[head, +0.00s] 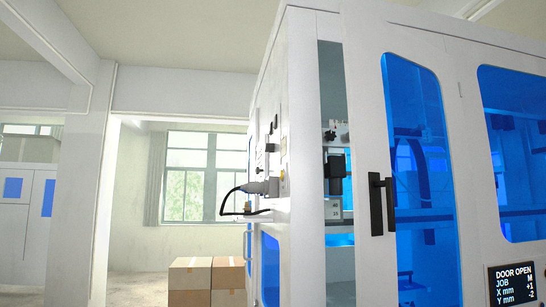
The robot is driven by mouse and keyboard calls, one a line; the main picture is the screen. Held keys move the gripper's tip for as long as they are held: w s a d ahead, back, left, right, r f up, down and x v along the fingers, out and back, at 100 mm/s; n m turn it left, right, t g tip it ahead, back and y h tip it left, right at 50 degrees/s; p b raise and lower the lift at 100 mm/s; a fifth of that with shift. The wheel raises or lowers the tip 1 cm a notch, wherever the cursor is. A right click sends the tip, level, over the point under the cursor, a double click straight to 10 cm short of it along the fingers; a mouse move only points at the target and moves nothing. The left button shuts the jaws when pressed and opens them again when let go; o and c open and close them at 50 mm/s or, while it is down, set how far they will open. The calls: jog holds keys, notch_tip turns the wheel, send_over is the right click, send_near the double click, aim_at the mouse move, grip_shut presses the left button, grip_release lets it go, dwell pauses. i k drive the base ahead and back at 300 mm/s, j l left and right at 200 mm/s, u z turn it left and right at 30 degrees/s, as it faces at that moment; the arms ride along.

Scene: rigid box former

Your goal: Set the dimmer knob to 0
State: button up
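No dimmer knob can be made out for certain. The large white machine (368,30) fills the right half of the head view. Its narrow side panel, seen at a steep angle, carries several small controls (269,147), too small to tell apart. A grey plug (262,187) with a black cable sits lower on that panel. Inside the machine's opening, a small white box (333,210) bears a tiny dark marking that I cannot read surely. Small dark-and-light fittings (336,133) show higher in the opening. My gripper is not in view.
The machine's door (365,90) with a dark handle (376,205) stands slightly open. A display (514,284) reads DOOR OPEN, JOB M, X mm +1, Y mm -2. Cardboard boxes (190,280) stand left of the machine. Floor shows between the boxes and a pillar (90,170).

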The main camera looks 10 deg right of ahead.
aim_at(270, 148)
jog(key=i+j, duration=0.2)
jog(key=i+j+z, duration=0.15)
jog(key=j, duration=0.25)
jog(key=i+j, duration=0.15)
jog(key=j, duration=0.15)
jog(key=i+j+z, duration=0.15)
jog(key=j, duration=0.2)
jog(key=i+j, duration=0.15)
jog(key=j, duration=0.15)
jog(key=i+j+z, duration=0.15)
jog(key=j, duration=0.2)
